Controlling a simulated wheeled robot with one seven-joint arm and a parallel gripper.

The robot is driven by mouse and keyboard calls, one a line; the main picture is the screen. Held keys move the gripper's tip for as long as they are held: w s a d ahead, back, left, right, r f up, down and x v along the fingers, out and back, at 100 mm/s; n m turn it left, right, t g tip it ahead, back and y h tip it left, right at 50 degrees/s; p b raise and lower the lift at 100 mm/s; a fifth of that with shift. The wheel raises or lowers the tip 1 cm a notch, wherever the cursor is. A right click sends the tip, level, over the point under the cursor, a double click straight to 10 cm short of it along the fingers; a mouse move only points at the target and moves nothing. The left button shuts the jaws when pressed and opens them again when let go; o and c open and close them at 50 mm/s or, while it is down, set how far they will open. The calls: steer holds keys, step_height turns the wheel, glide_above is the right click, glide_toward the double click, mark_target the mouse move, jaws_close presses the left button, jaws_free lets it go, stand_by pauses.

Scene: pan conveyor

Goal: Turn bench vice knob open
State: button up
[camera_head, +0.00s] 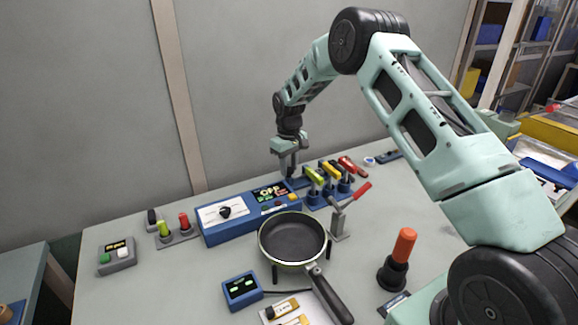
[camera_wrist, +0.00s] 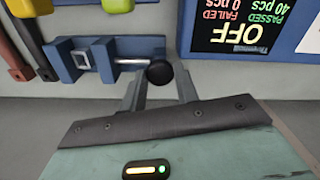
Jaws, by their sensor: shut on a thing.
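The bench vice (camera_wrist: 88,60) is a small blue block with a square metal jaw piece. A metal rod runs from it to a round black knob (camera_wrist: 160,73) in the wrist view. My gripper (camera_wrist: 161,82) has its two grey fingers on either side of the knob and is shut on it. In the head view my gripper (camera_head: 288,166) points down at the back of the bench, beside the blue control box. There the knob is hidden by the fingers, and the vice is hard to make out.
The blue control box (camera_head: 222,212) with an "OFF" display (camera_wrist: 240,32) stands close beside the knob. Toggle clamps with yellow and red handles (camera_head: 345,164) stand on the other side. A pan (camera_head: 291,238) sits in front. The bench's front left is fairly clear.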

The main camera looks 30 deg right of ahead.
mark_target(289, 169)
steer(key=n, duration=0.5)
steer(key=shift+n, duration=0.7)
steer(key=o, duration=1)
steer(key=shift+c, duration=0.2)
steer(key=shift+r, duration=0.1)
step_height(289, 169, up, 17)
steer(key=b, duration=0.1)
steer(key=shift+r+b, duration=0.15)
steer(key=shift+b, duration=0.25)
